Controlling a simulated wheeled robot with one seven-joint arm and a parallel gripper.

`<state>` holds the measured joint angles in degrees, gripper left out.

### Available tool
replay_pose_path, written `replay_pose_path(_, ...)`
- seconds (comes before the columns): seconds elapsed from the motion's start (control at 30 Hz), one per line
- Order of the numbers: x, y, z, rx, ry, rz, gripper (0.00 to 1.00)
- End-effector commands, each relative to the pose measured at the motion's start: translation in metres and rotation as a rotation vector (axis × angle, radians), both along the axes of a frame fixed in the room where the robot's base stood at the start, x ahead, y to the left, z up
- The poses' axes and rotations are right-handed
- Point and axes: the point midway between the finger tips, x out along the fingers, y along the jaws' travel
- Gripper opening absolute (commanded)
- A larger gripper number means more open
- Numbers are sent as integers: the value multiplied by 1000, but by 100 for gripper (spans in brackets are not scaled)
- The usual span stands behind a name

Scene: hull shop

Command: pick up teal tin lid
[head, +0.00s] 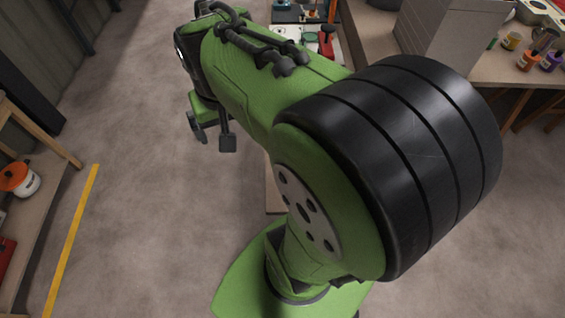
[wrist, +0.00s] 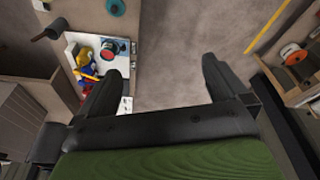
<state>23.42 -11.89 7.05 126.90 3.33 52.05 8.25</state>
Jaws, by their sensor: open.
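A teal round object (wrist: 116,7) with a darker centre lies on a brown surface at the top edge of the wrist view. A second round object (wrist: 109,50), with teal and red parts, lies in a white-rimmed tray below it. I cannot tell for sure which of them is the teal tin lid. My gripper (wrist: 165,68) is open and empty, with its fingers wide apart over bare floor. Both round objects are left of the gap between the fingers. In the head view my gripper (head: 211,134) hangs at the end of my green arm, left of the benches.
The white tray (wrist: 125,82) also holds a yellow and blue object (wrist: 86,62). A hammer-like tool (wrist: 50,30) lies beside it. A shelf with an orange-lidded pot (head: 18,178) stands at left. A bench with jars (head: 511,41) stands at right.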

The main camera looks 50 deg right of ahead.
Motion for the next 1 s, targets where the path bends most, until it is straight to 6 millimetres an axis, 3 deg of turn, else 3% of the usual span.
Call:
replay_pose_path(0.17,20,-44,-33,54,83,-176,100)
replay_pose_path(0.27,30,-80,-63,108,137,-310,100)
replay_pose_path(0.43,26,-162,-151,270,236,-629,100)
replay_pose_path(0.5,14,-193,-194,354,266,-772,100)
replay_pose_path(0.6,-8,-224,-249,468,292,-951,100)
replay_pose_path(0.7,-26,-239,-286,548,303,-1070,100)
replay_pose_path(0.8,-33,-244,-301,582,305,-1119,100)
replay_pose_path(1.0,-34,-228,-339,587,311,-1123,100)
